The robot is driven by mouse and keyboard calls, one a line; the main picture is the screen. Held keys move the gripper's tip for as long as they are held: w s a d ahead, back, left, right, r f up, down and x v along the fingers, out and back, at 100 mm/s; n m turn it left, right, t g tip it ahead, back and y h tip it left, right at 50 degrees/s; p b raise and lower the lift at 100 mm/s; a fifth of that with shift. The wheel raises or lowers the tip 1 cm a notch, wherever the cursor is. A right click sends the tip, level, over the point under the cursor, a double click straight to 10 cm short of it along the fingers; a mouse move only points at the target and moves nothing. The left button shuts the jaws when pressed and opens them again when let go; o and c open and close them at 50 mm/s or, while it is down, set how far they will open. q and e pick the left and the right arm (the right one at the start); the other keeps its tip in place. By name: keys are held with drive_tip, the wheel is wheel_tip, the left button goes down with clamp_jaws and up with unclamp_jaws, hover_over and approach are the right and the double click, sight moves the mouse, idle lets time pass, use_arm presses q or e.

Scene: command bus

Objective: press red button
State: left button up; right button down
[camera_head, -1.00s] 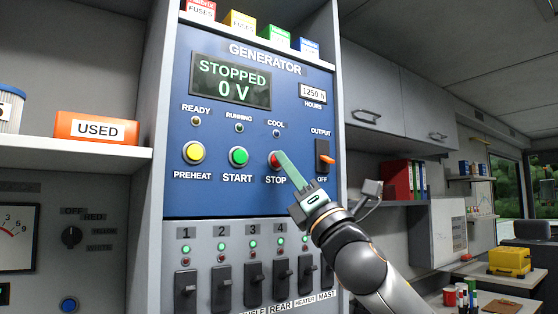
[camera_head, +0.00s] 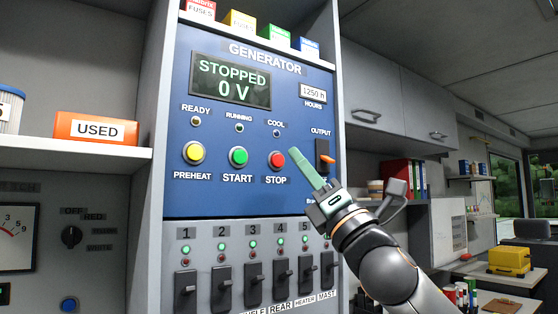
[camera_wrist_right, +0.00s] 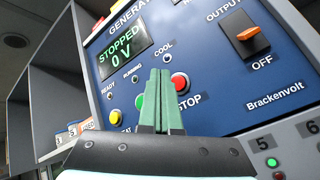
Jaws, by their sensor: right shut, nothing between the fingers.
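The red STOP button (camera_head: 277,160) is on the blue generator panel (camera_head: 225,205), right of the green START button (camera_head: 238,157) and the yellow PREHEAT button (camera_head: 194,153). It also shows in the right wrist view (camera_wrist_right: 180,82), just right of my green fingers. My right gripper (camera_head: 292,152) is shut and empty, its fingertips a little right of the red button and apart from it in the picture. In the right wrist view the closed fingers (camera_wrist_right: 160,75) cover part of the panel near the green button (camera_wrist_right: 139,101). The display (camera_head: 231,80) reads STOPPED, 0 V. My left gripper is out of view.
The OUTPUT switch (camera_head: 323,155) with an orange lever is close to the right of my fingers. A row of black breaker switches (camera_head: 223,286) is below the panel. Fuse boxes (camera_head: 240,22) stand on top. A shelf (camera_head: 75,155) holds an orange USED box (camera_head: 95,130).

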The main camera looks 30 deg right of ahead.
drive_tip(key=shift+s+d, duration=0.1)
drive_tip(key=shift+s, duration=1.15)
